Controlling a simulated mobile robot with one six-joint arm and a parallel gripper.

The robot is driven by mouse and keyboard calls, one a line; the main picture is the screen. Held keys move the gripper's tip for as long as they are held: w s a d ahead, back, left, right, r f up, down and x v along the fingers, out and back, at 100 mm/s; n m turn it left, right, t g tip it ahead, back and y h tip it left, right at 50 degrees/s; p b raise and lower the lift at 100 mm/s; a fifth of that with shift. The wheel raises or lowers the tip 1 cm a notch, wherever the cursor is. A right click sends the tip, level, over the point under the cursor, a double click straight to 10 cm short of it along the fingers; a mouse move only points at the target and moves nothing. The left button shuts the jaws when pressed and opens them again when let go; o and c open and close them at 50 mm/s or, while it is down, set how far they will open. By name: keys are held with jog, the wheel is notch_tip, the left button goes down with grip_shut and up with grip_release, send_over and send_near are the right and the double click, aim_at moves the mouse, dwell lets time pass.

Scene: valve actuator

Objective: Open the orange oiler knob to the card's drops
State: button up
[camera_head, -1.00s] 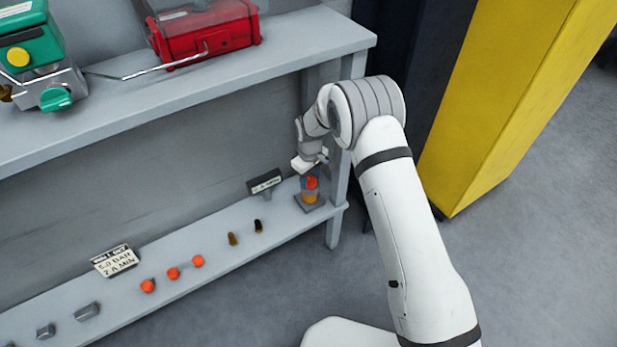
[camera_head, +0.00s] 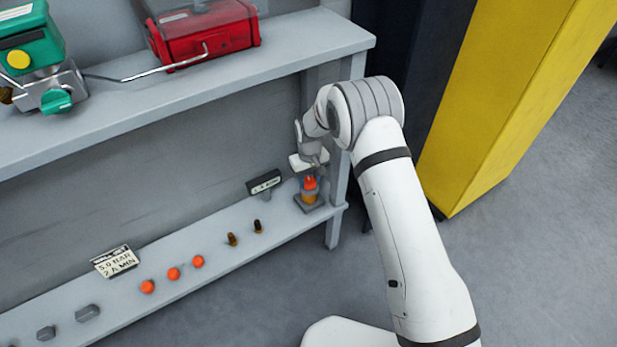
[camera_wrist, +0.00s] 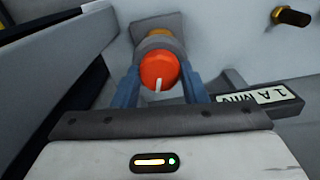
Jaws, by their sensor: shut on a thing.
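The orange oiler knob (camera_wrist: 158,71) has a white pointer line that points down, slightly left, in the wrist view. It tops the oiler (camera_head: 308,197), which stands on a small grey base at the right end of the lower shelf. My gripper (camera_wrist: 159,86) is shut on the knob, with one blue-grey finger at each side. A small card holder (camera_head: 264,182) stands left of the oiler; in the wrist view its card (camera_wrist: 268,96) appears to read "1 A MIN", partly cut off. A larger white card (camera_head: 115,261) farther left appears to read "5.0 BAR" and "2 A MIN".
Several orange caps (camera_head: 173,273), brass and dark fittings (camera_head: 232,239) and grey blocks (camera_head: 87,312) lie along the lower shelf (camera_head: 205,285). The upper shelf (camera_head: 200,95) overhangs it, bearing a red box (camera_head: 205,30) and a green-topped unit (camera_head: 30,40). A shelf leg (camera_head: 337,205) stands close right of the oiler.

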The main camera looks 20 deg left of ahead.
aim_at(310, 180)
jog(key=m, duration=0.5)
jog(key=shift+m, duration=0.3)
dwell(0.4)
jog(key=o, duration=1)
notch_tip(310, 180, up, 8)
jog(key=shift+f+p, duration=0.1)
jog(key=shift+p, duration=1)
